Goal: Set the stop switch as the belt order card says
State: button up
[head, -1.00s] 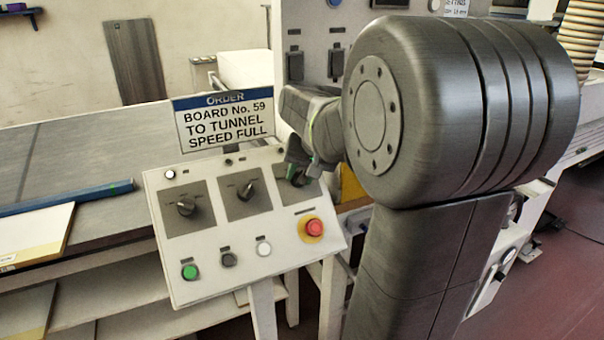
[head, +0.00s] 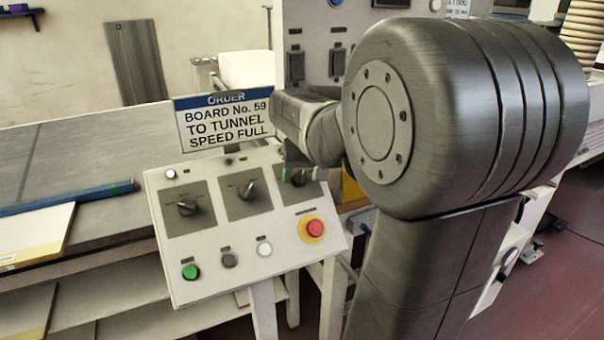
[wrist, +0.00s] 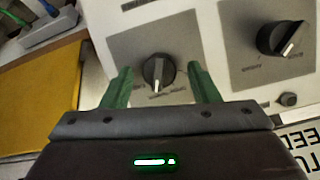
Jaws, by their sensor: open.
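The order card (head: 224,123) stands behind the control panel (head: 290,262) and reads "BOARD No. 59 TO TUNNEL SPEED FULL". Three dark rotary switches sit on grey plates: the left one (head: 187,207), the middle one (head: 246,190) and the right one (head: 299,177). I cannot read which is the stop switch. My gripper (head: 302,170) is at the right switch. In the wrist view, that switch (wrist: 158,72) lies between the open green fingers of my gripper (wrist: 160,88), with a gap on each side. Its white pointer mark points toward the gripper body. The middle switch (wrist: 281,38) shows to the right.
Below the switches are a green button (head: 190,272), a dark button (head: 228,260), a white button (head: 264,248) and a red mushroom button (head: 314,228). A conveyor bed (head: 90,150) lies behind at left. A yellow board (wrist: 45,100) is beside the panel in the wrist view.

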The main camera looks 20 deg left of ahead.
jog(key=v, duration=1.3)
jog(key=shift+s+d+r, duration=0.15)
jog(key=shift+s+r, duration=0.05)
jog(key=shift+r, duration=0.05)
jog(key=x, duration=1.3)
jog(key=shift+w+f, duration=0.2)
jog(key=shift+f, duration=0.05)
jog(key=shift+a+f, duration=0.1)
jog(key=shift+a, duration=0.1)
jog(key=shift+m, duration=0.4)
